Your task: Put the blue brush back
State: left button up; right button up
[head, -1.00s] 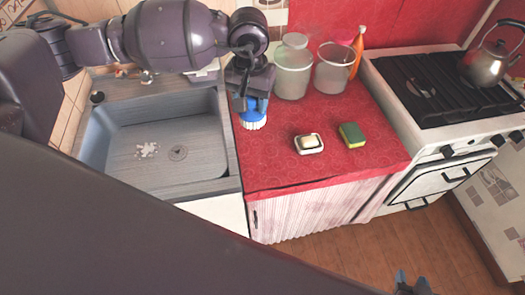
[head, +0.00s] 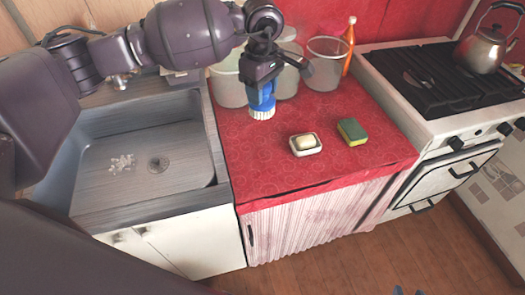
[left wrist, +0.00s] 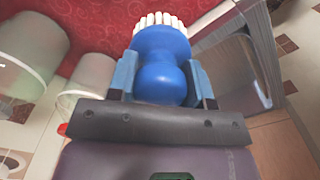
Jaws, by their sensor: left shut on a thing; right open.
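The blue brush (head: 262,103) with white bristles is in my left gripper (head: 262,84), bristles pointing down, over the red counter in front of the clear containers. Whether the bristles touch the counter I cannot tell. In the left wrist view the rounded blue body of the brush (left wrist: 162,60) sits between the two fingers of the gripper (left wrist: 163,82). Three translucent containers stand at the back: a left one (head: 227,90), a middle one (head: 290,83) partly behind my gripper, and a right one (head: 324,72). Only the tips of my right gripper (head: 411,292) show at the bottom edge, apart.
The red counter (head: 270,165) holds a soap dish (head: 305,150) with soap and a green-yellow sponge (head: 352,131). An orange bottle (head: 349,45) stands behind. The sink (head: 120,190) is left; the stove (head: 440,120) with a kettle (head: 484,48) is right. The counter's front left is clear.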

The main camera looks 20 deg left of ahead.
aim_at(262, 111)
pick_arm(q)
jog(key=shift+f+b, duration=0.5)
jog(key=shift+f, duration=8.8)
pick_arm(e)
jog(key=shift+s+a+f, duration=0.1)
jog(key=shift+f, duration=0.45)
pick_arm(q)
jog(key=shift+f, duration=0.15)
jog(key=o, duration=1)
jog(key=shift+o, duration=0.2)
pick_arm(e)
jog(key=shift+f, duration=0.1)
pick_arm(q)
jog(key=shift+r, duration=0.25)
notch_tip(262, 111, up, 12)
jog(key=shift+f+p, duration=0.1)
jog(key=shift+p, duration=0.25)
pick_arm(e)
jog(key=shift+s+r, duration=0.2)
jog(key=shift+r, duration=0.05)
